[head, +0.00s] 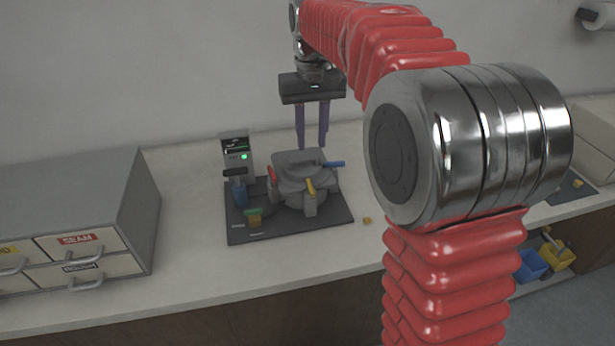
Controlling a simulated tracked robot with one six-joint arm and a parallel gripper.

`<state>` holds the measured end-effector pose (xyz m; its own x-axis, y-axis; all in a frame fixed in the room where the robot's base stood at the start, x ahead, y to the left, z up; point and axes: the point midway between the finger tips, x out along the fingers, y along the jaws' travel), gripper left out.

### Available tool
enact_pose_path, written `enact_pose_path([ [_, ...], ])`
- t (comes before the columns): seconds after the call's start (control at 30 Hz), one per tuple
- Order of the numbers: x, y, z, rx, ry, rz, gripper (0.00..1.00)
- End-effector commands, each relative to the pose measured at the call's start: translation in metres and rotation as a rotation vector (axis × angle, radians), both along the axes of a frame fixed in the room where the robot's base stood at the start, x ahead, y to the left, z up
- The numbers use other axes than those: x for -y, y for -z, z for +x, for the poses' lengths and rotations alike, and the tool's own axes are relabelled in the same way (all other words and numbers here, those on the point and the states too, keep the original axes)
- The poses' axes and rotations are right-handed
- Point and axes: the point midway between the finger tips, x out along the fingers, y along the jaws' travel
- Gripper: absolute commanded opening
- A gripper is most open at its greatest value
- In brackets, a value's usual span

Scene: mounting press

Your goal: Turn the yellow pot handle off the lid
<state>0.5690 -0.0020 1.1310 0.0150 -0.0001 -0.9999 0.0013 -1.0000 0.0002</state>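The mounting press (288,185) is a grey pot-like body on a dark mat (335,216), with a lid (299,163) on top. The yellow handle (310,187) sticks out at the lid's front edge. A red handle (272,175) is at its left and a blue handle (334,164) at its right. My gripper (312,146) points down above and behind the lid, its two purple fingers apart with nothing seen between them. Whether the fingertips touch the lid or are behind it, I cannot tell.
A control box (236,150) with a green light stands left of the press, with a blue item (239,192) before it. A green-topped yellow piece (254,217) sits on the mat. A small yellow cube (367,220) lies right of the mat. Grey drawers (75,215) stand at left.

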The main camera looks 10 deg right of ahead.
Motion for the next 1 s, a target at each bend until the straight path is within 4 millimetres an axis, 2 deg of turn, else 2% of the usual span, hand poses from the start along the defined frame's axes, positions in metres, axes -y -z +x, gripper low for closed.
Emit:
enact_pose_path([
  [0.13, 0.0, 0.004, 0.009, -0.015, 0.0, 0.0, 0.28],
  [0.63, 0.0, 0.01, 0.009, -0.016, 0.001, 0.0, 0.28],
  [0.77, 0.001, 0.023, 0.009, -0.018, 0.001, 0.0, 0.28],
  [1.0, 0.001, 0.058, 0.008, -0.019, 0.001, 0.0, 0.28],
])
